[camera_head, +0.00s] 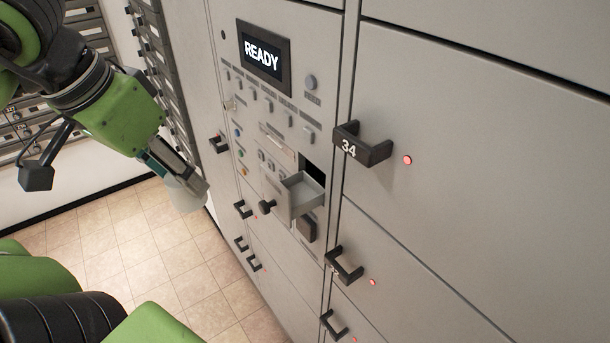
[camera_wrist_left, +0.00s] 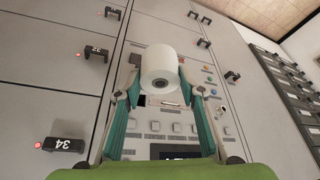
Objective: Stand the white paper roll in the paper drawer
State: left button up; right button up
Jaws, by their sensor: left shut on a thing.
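The white paper roll (camera_head: 187,194) is held between the fingers of my left gripper (camera_head: 178,168), in front of the machine and left of the drawer in the head view. In the left wrist view the roll (camera_wrist_left: 159,68) sits between the two teal-lined fingers (camera_wrist_left: 160,84), with its dark core hole visible. The fingers are shut on it. The paper drawer (camera_head: 304,193) is a small grey tray pulled out of the machine front, and the part of its inside I see looks empty. The roll is apart from the drawer. My right gripper is in neither view.
The grey machine front carries a READY screen (camera_head: 263,57), buttons and a dark round knob (camera_head: 266,206) beside the drawer. Black locker handles, one marked 34 (camera_head: 362,145), stick out to the right. The tiled floor (camera_head: 150,250) is clear.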

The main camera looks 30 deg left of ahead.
pick_arm(q)
jog(key=shift+v, duration=0.85)
jog(key=shift+d+f, duration=0.1)
jog(key=shift+d, duration=0.05)
jog(key=w+b, duration=0.1)
jog(key=b, duration=0.2)
jog(key=w+d+b, duration=0.1)
jog(key=shift+w+d+f+b, duration=0.15)
jog(key=shift+w+f+b, duration=0.15)
jog(key=shift+b, duration=0.05)
jog(key=w+d+b, duration=0.2)
jog(key=w+b, duration=0.2)
jog(key=w, duration=0.1)
jog(key=b, duration=0.2)
send_over(296, 201)
jog(key=f, duration=0.6)
jog(key=shift+s+a+f, duration=0.1)
jog(key=shift+a+f, duration=0.1)
jog(key=shift+f, duration=0.05)
notch_tip(296, 201, down, 4)
jog(key=shift+r+p, duration=0.15)
jog(key=shift+p, duration=0.7)
jog(key=shift+d, duration=0.1)
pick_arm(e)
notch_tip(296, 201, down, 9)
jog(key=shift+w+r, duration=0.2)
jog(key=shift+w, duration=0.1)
